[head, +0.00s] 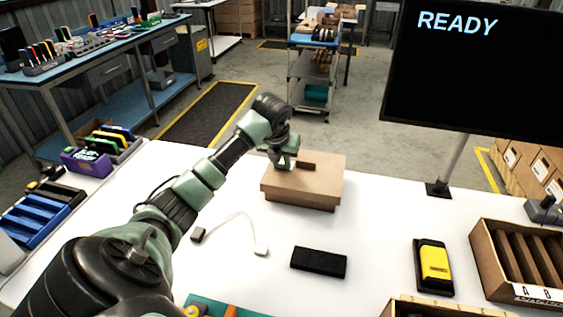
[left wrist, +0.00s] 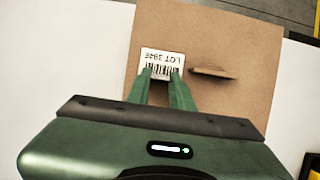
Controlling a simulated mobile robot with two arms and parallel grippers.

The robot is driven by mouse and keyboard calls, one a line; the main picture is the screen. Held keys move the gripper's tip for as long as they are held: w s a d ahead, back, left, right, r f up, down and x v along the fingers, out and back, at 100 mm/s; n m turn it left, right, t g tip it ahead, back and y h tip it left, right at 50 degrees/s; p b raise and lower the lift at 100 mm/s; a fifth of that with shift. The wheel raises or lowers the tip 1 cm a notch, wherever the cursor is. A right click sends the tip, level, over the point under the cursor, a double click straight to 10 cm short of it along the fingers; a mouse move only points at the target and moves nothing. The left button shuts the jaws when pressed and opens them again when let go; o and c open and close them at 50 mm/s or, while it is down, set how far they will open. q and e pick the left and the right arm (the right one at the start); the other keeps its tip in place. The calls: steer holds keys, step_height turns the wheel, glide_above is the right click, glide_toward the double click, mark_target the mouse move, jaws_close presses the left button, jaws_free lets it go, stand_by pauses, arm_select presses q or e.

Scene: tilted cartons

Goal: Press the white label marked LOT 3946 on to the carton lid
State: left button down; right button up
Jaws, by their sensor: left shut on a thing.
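The brown carton (head: 325,190) stands on the white table, and its lid (left wrist: 225,40) fills much of the left wrist view. The white label (left wrist: 163,56), marked LOT 3946 with a barcode, appears upside down in that view. My left gripper (head: 285,164) is over the left part of the lid; in the left wrist view its fingers (left wrist: 161,74) are shut on the label's near edge. I cannot tell whether the label touches the lid. My right gripper is not in view.
A black block (head: 319,262), a white cable (head: 240,218) and a black-and-yellow device (head: 433,265) lie on the table. A divided cardboard box (head: 490,262) stands at the right. A monitor reading READY (head: 470,75) rises behind. White table is clear around the carton.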

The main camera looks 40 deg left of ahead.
arm_select(q)
steer(key=shift+f, duration=0.1)
steer(key=c, duration=1.2)
jaws_free()
steer(key=shift+o, duration=0.2)
steer(key=w+a+r+p+v, duration=0.1)
steer(key=p+v, duration=0.2)
steer(key=v, duration=1)
steer(key=shift+w, duration=0.35)
